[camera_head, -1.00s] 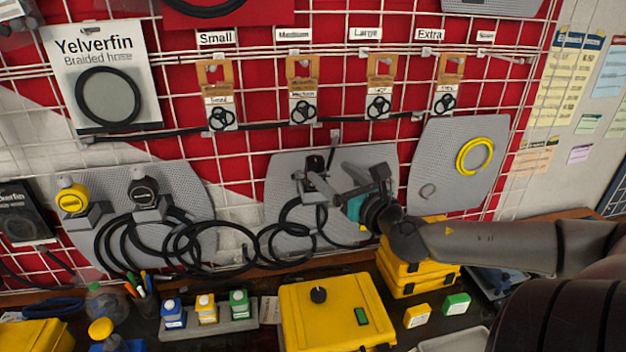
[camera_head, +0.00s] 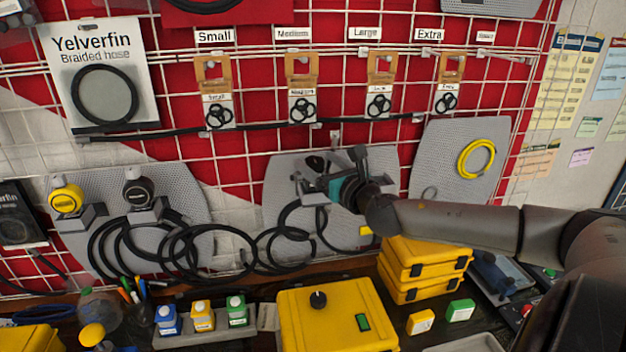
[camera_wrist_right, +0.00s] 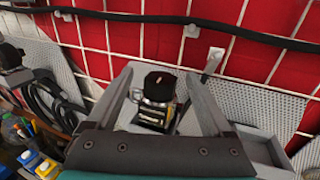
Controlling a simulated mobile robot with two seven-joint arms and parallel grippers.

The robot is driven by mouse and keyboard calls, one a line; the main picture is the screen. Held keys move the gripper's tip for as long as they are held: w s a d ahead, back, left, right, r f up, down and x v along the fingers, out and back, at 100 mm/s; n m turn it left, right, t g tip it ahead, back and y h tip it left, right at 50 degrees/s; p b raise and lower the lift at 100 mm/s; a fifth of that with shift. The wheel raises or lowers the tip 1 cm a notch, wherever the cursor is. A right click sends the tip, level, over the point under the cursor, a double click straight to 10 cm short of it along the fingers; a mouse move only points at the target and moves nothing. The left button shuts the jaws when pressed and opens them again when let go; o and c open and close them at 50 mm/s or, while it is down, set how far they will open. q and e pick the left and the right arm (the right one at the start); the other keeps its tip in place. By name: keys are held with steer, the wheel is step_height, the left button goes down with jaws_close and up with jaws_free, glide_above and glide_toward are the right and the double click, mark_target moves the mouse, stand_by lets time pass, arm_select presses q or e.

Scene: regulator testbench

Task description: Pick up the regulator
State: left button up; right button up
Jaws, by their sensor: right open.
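The regulator (camera_head: 314,162) with a dark round knob is held at the grey perforated panel in the middle of the wall, partly hidden by my gripper in the head view. In the right wrist view the regulator (camera_wrist_right: 158,88) shows a black knob on top and a metallic body with yellowish markings. My right gripper (camera_head: 325,180) reaches it from the right. Its fingers are open, one on each side of the regulator, and I cannot tell whether they touch it. My left gripper is not in view.
A yellow-knobbed regulator (camera_head: 66,198) and a black-knobbed one (camera_head: 138,192) sit on the left panel. Black hoses (camera_head: 200,248) hang below. A yellow case (camera_head: 335,315), stacked yellow cases (camera_head: 425,265) and small bottles (camera_head: 203,315) stand on the bench. A black hose runs along the wall grid.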

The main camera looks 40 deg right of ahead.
mark_target(312, 157)
steer(key=shift+w, duration=0.25)
steer(key=shift+w+d+f, duration=0.25)
steer(key=shift+w, duration=0.45)
steer(key=shift+w+d+f, duration=0.2)
steer(key=shift+w+f, duration=0.05)
steer(key=shift+w, duration=0.45)
steer(key=shift+w+d+p, duration=0.15)
steer(key=shift+w+p, duration=0.25)
steer(key=shift+w, duration=0.55)
jaws_close()
